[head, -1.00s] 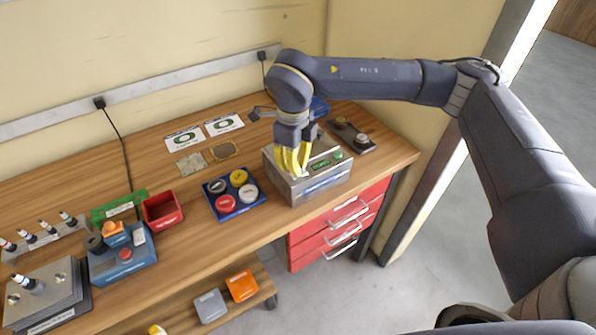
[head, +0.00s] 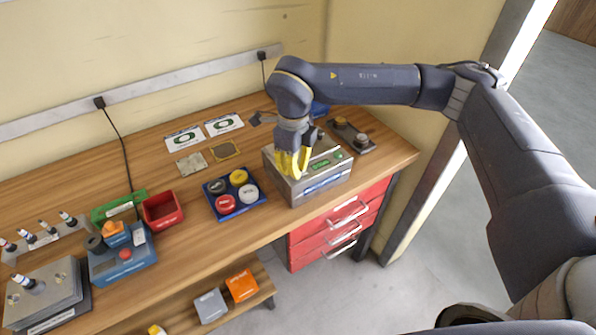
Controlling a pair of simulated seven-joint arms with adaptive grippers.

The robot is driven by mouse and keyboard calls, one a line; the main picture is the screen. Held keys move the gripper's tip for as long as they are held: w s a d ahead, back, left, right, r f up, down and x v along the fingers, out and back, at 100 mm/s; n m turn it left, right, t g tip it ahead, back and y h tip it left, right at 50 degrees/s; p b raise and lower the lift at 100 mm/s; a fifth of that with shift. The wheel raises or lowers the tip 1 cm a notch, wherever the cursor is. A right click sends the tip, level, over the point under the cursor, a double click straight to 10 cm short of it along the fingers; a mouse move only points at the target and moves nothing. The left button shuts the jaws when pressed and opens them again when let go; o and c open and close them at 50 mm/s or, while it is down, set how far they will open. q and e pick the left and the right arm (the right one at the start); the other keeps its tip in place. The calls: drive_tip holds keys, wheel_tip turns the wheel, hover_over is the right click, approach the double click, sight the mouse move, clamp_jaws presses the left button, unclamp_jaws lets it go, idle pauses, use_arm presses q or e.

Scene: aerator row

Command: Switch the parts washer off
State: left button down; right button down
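A grey metal box with a green display and a blue-and-white front label, which looks like the parts washer (head: 325,186), stands near the right end of the wooden bench. A small green button (head: 338,154) shows at the right of its top panel. My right gripper (head: 294,174) has yellow fingers, pointing down over the left part of the box top. Its fingertips look close together with nothing seen between them. They hide that part of the panel, and I cannot tell whether they touch it. My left gripper is out of view.
A blue tray with round coloured lids (head: 211,206) sits left of the box. A red bin (head: 163,209) and a blue device (head: 124,262) stand farther left. A dark strip with knobs (head: 351,137) lies behind right. Red drawers (head: 338,226) are below.

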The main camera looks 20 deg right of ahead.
drive_tip(key=shift+f, duration=0.75)
idle(0.5)
drive_tip(key=shift+r, duration=3.5)
